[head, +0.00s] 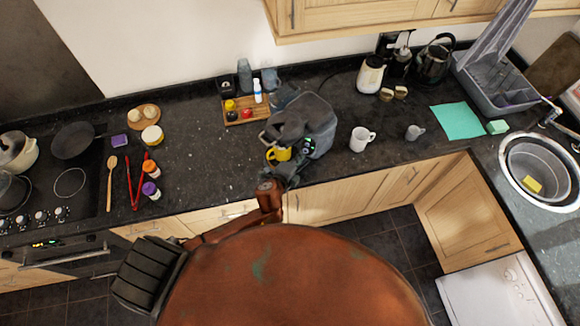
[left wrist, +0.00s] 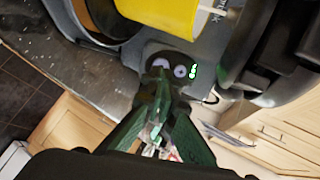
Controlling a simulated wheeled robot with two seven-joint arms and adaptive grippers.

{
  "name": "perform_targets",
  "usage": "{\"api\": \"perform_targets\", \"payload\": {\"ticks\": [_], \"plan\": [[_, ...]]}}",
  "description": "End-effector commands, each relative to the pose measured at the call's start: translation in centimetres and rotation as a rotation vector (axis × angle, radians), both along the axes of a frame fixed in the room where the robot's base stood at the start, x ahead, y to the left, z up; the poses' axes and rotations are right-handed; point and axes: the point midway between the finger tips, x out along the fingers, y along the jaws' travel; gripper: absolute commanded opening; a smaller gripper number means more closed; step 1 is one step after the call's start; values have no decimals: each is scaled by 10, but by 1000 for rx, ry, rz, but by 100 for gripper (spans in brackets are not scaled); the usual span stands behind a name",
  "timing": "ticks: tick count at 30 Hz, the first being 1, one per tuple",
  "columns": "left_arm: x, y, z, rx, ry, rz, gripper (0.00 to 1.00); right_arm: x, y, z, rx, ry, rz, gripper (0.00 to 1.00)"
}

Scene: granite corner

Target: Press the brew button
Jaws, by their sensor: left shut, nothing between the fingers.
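The grey coffee machine (head: 318,122) stands on the dark counter, with a yellow mug (head: 275,155) at its front. In the left wrist view the yellow mug (left wrist: 165,14) is at the top, beside a dark control panel (left wrist: 172,58) with two round buttons and green lights (left wrist: 193,71). My left gripper (head: 290,172) is shut and empty, in front of the machine. Its fingertips (left wrist: 158,76) overlap the lower edge of the left round button (left wrist: 161,63); I cannot tell whether they touch it. Button markings are too small to read. My right gripper is not in view.
A wooden tray (head: 237,120) with small bottles stands left of the machine. A white mug (head: 361,139) and a small grey cup (head: 414,132) are to its right. Wooden cabinets (head: 330,203) run below the counter edge.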

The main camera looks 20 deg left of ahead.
Motion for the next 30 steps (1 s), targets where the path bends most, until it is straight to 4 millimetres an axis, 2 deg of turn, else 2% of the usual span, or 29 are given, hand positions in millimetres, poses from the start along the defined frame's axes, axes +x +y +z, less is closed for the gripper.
{"api": "perform_targets", "payload": {"ticks": [1, 6, 12, 18, 30], "plan": [[-13, 3, 5, -1, -2, -1, 0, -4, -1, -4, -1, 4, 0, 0], [-47, 2, 20, 0, 1, -10, 0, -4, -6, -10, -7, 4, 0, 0], [-73, 3, 34, 0, 0, -12, 0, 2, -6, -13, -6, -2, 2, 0], [-84, 6, 40, 1, 0, -10, 0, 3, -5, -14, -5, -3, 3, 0], [-85, 7, 40, 1, 0, -8, 0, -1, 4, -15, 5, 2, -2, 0]]}}
